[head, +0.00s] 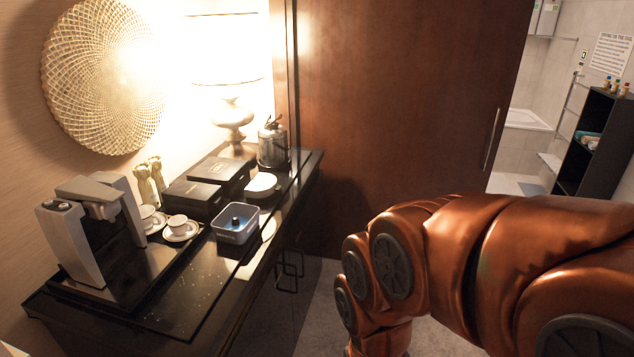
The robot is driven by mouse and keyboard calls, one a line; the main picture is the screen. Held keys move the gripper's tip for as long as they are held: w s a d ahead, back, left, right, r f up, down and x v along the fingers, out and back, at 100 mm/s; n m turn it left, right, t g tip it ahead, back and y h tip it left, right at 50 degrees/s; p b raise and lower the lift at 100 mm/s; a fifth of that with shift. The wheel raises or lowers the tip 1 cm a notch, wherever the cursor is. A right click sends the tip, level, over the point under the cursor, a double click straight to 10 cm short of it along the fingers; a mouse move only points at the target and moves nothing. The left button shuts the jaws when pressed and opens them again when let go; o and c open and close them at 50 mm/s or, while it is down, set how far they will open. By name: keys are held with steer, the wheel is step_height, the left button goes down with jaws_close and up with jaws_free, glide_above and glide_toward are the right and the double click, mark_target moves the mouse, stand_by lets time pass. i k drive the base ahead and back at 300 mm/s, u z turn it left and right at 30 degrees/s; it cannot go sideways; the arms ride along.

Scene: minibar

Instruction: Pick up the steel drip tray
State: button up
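A steel-and-black coffee machine (75,243) stands at the left end of the dark counter. I cannot clearly make out a separate steel drip tray. The area under the machine's spout is dark and partly hidden by its body. My gripper is not in view.
White cups on saucers (181,231) stand right of the machine. The glossy counter (190,305) is clear at the front. Carpet lies before it.

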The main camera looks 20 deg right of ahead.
mark_target(263, 188)
steer(key=u, duration=0.25)
steer(key=k, duration=0.4)
steer(key=z, duration=0.7)
steer(key=i, duration=1.5)
steer(key=u, duration=0.8)
steer(key=i, duration=0.5)
steer(key=u, duration=0.45)
